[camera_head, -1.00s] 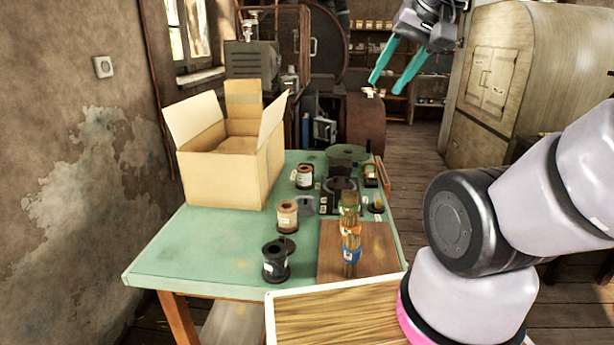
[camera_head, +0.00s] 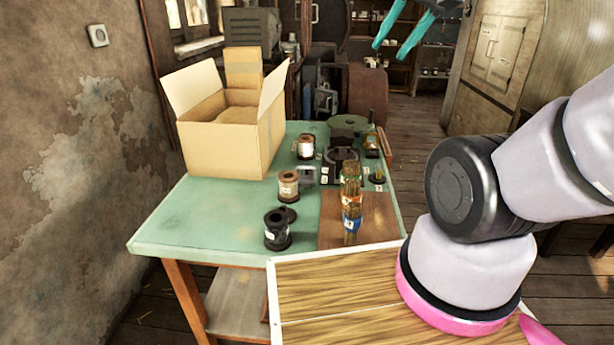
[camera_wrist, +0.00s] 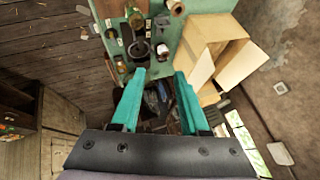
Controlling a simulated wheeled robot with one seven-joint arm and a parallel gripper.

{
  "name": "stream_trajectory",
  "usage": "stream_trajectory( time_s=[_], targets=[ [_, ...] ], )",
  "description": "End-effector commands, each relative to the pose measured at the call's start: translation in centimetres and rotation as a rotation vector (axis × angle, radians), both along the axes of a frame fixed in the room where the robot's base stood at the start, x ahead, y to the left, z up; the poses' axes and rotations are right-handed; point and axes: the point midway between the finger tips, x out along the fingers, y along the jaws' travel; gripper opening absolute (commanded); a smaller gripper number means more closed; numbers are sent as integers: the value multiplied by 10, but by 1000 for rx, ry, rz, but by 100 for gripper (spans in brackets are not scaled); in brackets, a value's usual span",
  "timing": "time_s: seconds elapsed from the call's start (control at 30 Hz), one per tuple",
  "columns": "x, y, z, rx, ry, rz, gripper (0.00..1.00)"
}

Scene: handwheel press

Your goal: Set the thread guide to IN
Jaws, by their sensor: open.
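My gripper (camera_head: 390,50) has two teal fingers spread apart with nothing between them, high above the far right of the workbench in the head view. In the wrist view its open fingers (camera_wrist: 158,74) point toward the bench's far end. A black machine (camera_head: 342,158) with a round top stands on the green bench (camera_head: 190,220), with small pale labels near it. A small post on a dark base (camera_head: 377,176) stands to its right. I cannot tell which part is the thread guide, and its setting is unreadable. The machine also shows in the wrist view (camera_wrist: 140,50).
An open cardboard box (camera_head: 230,148) stands at the bench's left. Several spools, including a black one (camera_head: 277,232), stand in the middle. Bundled brushes (camera_head: 351,205) stand upright on a brown board (camera_head: 375,220). The floor right of the bench (camera_head: 412,140) is clear.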

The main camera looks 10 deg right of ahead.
Motion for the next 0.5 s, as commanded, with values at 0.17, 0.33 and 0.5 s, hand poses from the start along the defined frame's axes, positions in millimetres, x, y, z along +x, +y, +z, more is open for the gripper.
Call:
stream_trajectory(
  time_s=[0.17,0.33,0.5],
  targets=[
    [0,0,0,0,0,0,45],
    [0,0,0,0,0,0,45],
    [8,0,-1,-25,9,26,45]
  ],
)
